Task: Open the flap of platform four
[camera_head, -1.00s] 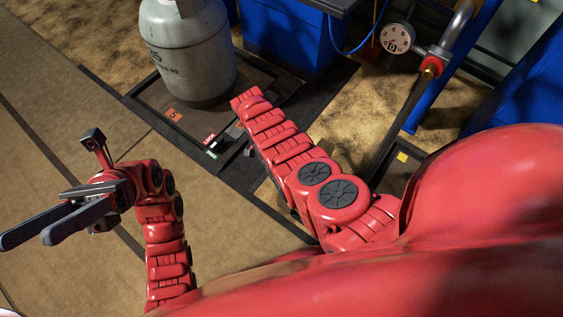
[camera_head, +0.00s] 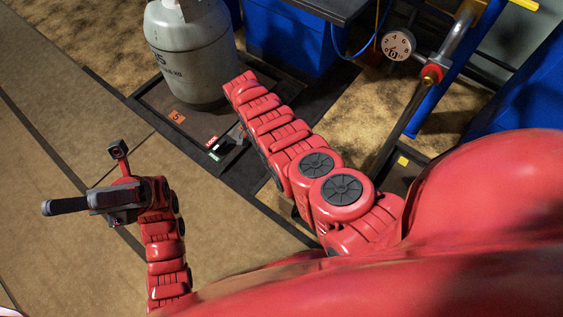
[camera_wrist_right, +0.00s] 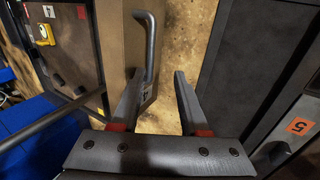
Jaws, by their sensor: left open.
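A dark platform (camera_head: 398,178) is partly hidden behind my right arm in the head view; a dark platform (camera_wrist_right: 68,60) also stands at the left of the right wrist view. A bent grey metal handle (camera_wrist_right: 151,45) rises beyond my right gripper (camera_wrist_right: 158,75), which is open. The handle's lower end lies close to the left finger; contact is unclear. My left gripper (camera_head: 48,207) is open and empty, seen nearly edge-on, away from the platforms.
A platform with an orange 5 label (camera_head: 177,117) bears a grey gas cylinder (camera_head: 195,55). A dial gauge (camera_head: 397,45) and pipe stand at the back right. The floor at the left is clear.

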